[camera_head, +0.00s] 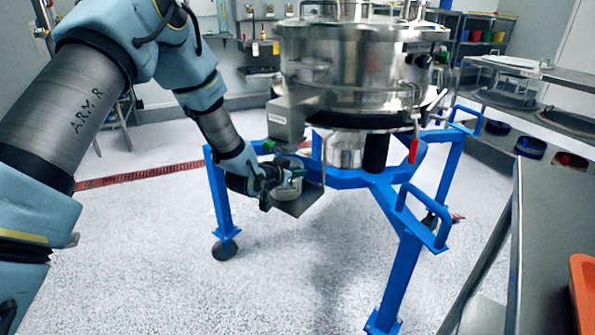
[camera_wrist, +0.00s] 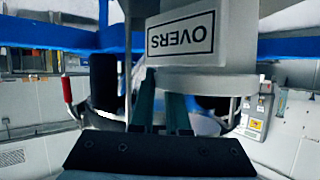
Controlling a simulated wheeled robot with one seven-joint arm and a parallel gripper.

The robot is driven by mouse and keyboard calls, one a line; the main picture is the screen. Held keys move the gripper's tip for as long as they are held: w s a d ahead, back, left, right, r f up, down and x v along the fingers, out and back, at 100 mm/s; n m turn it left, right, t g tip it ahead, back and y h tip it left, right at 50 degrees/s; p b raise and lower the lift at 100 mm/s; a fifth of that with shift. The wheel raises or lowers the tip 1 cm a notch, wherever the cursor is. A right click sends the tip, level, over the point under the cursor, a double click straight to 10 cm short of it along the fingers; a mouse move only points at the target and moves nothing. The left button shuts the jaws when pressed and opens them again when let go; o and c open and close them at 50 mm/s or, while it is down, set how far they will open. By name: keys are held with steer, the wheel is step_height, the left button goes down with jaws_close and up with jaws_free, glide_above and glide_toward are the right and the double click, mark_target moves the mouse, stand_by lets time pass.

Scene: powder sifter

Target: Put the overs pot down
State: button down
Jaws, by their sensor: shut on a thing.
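The exact contact is hidden behind the fingers and the pot's edge.
The steel sifter (camera_head: 350,70) stands above on a blue wheeled frame (camera_head: 404,265), close to my arm. A red handle (camera_head: 414,151) hangs at its right. A steel bench (camera_head: 545,200) with an orange tray (camera_head: 583,290) is at the right. The floor at front left is clear.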

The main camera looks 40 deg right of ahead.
steer(key=c, duration=0.9)
jaws_free()
steer(key=shift+r, duration=0.1)
